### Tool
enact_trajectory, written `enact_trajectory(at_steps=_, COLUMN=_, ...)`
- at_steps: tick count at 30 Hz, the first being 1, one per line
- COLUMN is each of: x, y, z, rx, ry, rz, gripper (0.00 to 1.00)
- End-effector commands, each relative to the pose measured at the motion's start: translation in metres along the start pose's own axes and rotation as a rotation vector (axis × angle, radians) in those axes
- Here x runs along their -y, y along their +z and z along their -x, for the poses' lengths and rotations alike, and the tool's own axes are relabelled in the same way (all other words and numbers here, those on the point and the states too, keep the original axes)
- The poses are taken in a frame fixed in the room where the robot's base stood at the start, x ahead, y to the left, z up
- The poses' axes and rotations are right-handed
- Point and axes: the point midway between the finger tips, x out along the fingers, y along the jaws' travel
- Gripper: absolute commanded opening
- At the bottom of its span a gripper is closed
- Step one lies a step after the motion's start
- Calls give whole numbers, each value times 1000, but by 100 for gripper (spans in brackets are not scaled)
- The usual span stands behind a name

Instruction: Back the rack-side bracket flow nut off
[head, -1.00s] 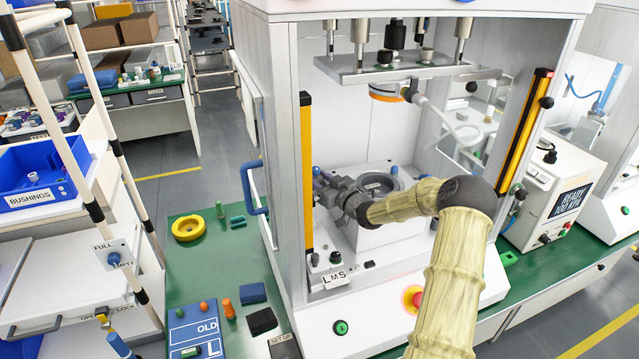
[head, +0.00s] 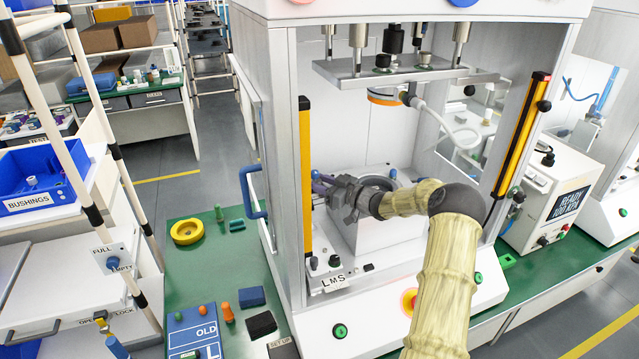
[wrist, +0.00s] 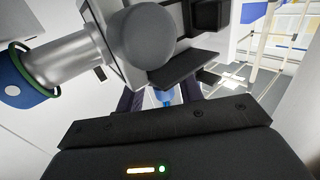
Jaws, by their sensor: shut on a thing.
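The press fixture (head: 372,240) is a pale block with a round ring (head: 380,183) on top, inside the open press. My gripper (head: 322,186) reaches to the fixture's left, rack-side end, next to the yellow post. A small blue part, which I take for the rack-side flow nut (head: 316,175), shows at its fingertips. In the wrist view the blue nut (wrist: 164,94) shows between my dark fingers, which are shut on it. Most of the nut and its bracket are hidden by my gripper. Another blue knob (head: 393,173) stands right of the ring.
The yellow post (head: 305,180) stands close to my gripper. The press's upper plate (head: 400,75) hangs above, with a white hose (head: 445,125) at its right. In the wrist view a silver cylinder (wrist: 65,65) and a grey round part (wrist: 142,48) sit close above my fingers.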

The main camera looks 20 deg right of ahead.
Motion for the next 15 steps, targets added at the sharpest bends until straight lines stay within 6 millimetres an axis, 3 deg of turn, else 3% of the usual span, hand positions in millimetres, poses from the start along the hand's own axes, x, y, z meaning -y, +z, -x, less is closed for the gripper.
enact_trajectory(at_steps=2, x=-1, y=-3, z=0, rx=-3, ry=3, rz=2, gripper=14)
enact_trajectory(at_steps=3, x=-1, y=-2, z=0, rx=-3, ry=3, rz=2, gripper=43)
enact_trajectory(at_steps=6, x=-1, y=-2, z=0, rx=-2, ry=3, rz=2, gripper=59)
enact_trajectory(at_steps=15, x=-1, y=-1, z=0, rx=0, ry=2, rz=2, gripper=59)
